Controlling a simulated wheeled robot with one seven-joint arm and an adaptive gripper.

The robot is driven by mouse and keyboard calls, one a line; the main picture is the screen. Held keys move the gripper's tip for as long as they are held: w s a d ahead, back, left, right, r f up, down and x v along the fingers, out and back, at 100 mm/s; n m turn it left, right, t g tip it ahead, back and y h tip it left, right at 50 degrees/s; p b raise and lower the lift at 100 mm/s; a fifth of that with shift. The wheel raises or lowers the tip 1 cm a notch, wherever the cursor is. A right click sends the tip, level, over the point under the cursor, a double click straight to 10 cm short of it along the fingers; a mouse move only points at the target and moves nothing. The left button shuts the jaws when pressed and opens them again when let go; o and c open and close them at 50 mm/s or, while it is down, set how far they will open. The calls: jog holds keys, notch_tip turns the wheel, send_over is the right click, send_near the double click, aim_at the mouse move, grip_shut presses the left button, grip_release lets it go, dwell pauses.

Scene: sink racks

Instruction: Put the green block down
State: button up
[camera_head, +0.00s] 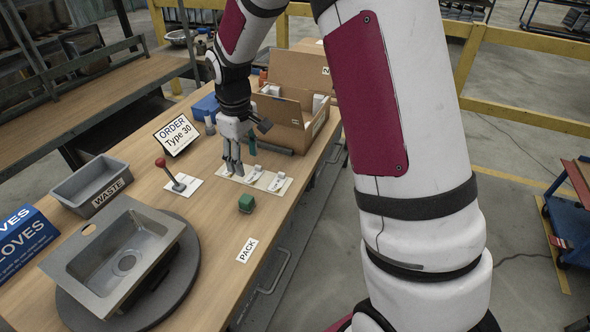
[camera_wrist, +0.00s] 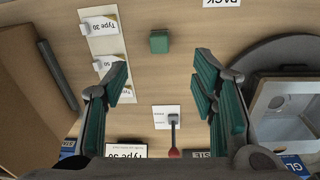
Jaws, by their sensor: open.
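The block is apart from the fingers.
A red-knobbed lever (camera_head: 168,174), a grey WASTE bin (camera_head: 84,177), and a metal sink (camera_head: 88,262) on a dark round plate stand left. An open cardboard box (camera_head: 318,122) is behind. The table around the PACK label (camera_head: 247,250) is clear.

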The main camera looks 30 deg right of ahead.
jog(key=s+r+m+t, duration=0.2)
jog(key=s+r+m, duration=0.1)
jog(key=s+r, duration=1.05)
jog(key=s+r+m+t, duration=0.1)
jog(key=s+r, duration=0.1)
jog(key=s, duration=0.6)
jog(key=s+r+m+t, duration=0.1)
jog(key=s+r+m, duration=0.1)
jog(key=s, duration=0.6)
jog(key=shift+r, duration=0.4)
jog(key=shift+a, duration=0.1)
